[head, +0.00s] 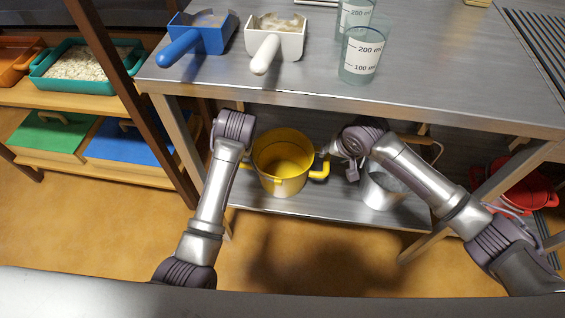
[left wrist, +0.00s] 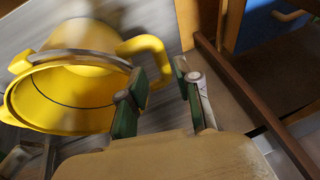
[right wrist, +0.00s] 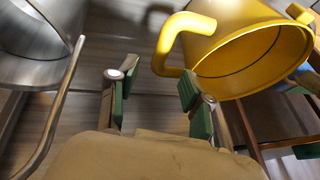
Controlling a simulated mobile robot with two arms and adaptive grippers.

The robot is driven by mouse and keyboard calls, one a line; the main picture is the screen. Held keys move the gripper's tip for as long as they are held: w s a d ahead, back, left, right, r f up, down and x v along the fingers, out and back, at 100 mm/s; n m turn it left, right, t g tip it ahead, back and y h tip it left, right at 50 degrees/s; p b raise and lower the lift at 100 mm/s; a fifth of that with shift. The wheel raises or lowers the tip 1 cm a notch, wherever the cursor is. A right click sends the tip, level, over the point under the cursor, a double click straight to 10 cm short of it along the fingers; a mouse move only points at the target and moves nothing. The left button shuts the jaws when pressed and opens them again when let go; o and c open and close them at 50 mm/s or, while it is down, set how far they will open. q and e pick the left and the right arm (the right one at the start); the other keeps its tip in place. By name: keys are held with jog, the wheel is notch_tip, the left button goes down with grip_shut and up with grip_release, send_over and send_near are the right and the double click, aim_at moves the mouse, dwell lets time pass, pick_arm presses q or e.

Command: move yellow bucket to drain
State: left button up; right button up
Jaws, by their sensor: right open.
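The yellow bucket (head: 283,186) stands upright and looks empty on the lower metal shelf, with a handle loop on each side. It also shows in the left wrist view (left wrist: 70,92) and the right wrist view (right wrist: 250,50). My left gripper (left wrist: 160,98) is open, with the bucket's handle just beyond its fingers; the tabletop hides it in the head view. My right gripper (head: 338,160) is open and empty, close to the bucket's right handle. In the right wrist view its fingers (right wrist: 152,92) are apart, just short of that handle. A slatted grate (head: 545,42) is set in the tabletop; I cannot tell if it is the drain.
A metal pot (head: 383,190) stands right of the bucket, close to my right gripper. A red pot (head: 520,190) is farther right. The tabletop (head: 440,75) overhangs the shelf and holds a blue scoop (head: 205,38), a white scoop (head: 277,38) and measuring beakers (head: 361,58).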

aim_at(328, 158)
pick_arm(q)
jog(key=shift+x, duration=3.75)
pick_arm(e)
jog(key=shift+x, duration=3.8)
pick_arm(q)
jog(key=shift+c, duration=0.3)
pick_arm(e)
jog(key=shift+s, duration=0.1)
jog(key=shift+c, duration=0.4)
pick_arm(q)
jog(key=c, duration=0.6)
pick_arm(e)
jog(key=c, duration=0.5)
pick_arm(q)
grip_shut()
pick_arm(e)
grip_shut()
